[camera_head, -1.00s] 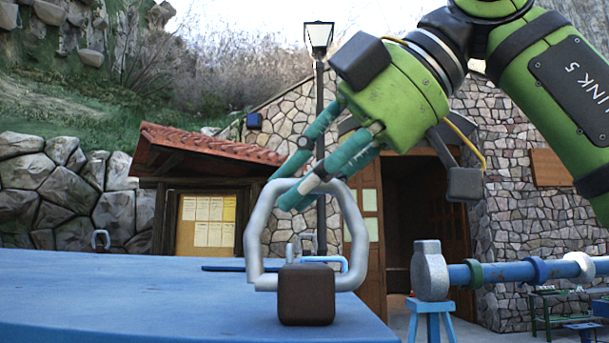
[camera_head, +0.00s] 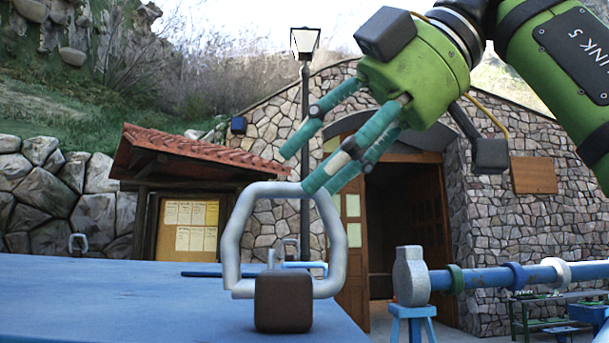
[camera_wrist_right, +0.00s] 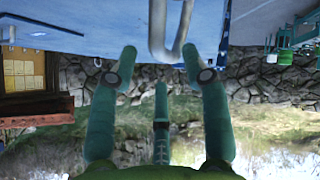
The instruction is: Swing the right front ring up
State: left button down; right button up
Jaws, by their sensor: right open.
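The right front ring (camera_head: 347,235) is a thick grey metal loop. It stands upright at the near corner of the blue surface, behind a dark brown block (camera_head: 283,302). My right gripper (camera_head: 298,169) has green and teal fingers. In the head view its fingertips are at and just above the ring's top, spread and empty; one fingertip overlaps the top bar in the picture. In the right wrist view, the gripper (camera_wrist_right: 160,62) has its fingers apart, with the ring (camera_wrist_right: 158,40) beyond the tips and between them. I cannot tell whether they touch. My left gripper is not in view.
The blue surface (camera_head: 130,300) is mostly clear. A blue pole with a grey end (camera_head: 411,276) rests on a blue stand (camera_head: 412,318) at right. A stone building is behind.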

jog(key=s+d, duration=0.5)
jog(key=d, duration=0.5)
jog(key=shift+d, duration=0.4)
jog(key=shift+w, duration=0.1)
